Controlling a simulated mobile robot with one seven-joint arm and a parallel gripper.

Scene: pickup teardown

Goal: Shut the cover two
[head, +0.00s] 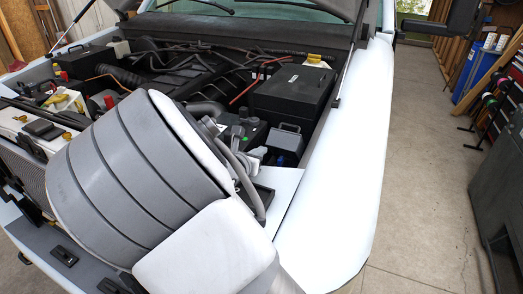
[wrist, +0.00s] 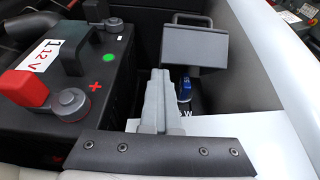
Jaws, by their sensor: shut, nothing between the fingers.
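A dark grey cover (wrist: 195,48) with a bar handle along its far edge stands at the right of the wrist view. It looks tilted up, with a blue part (wrist: 184,88) showing below it. I see no number on it, so I cannot tell for sure that it is cover two. In the head view the same grey cover (head: 289,138) shows beside the right fender. My gripper (wrist: 158,76) is shut and empty, just left of the cover's near edge; I cannot tell if they touch. In the head view my arm hides most of it.
A black 12 V battery (wrist: 80,65) with a red terminal cap (wrist: 22,88) stands left of my gripper. A large black box (head: 290,92) sits behind the cover. The white fender (head: 345,150) borders the right side. The raised hood's strut (head: 350,45) stands at the back right.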

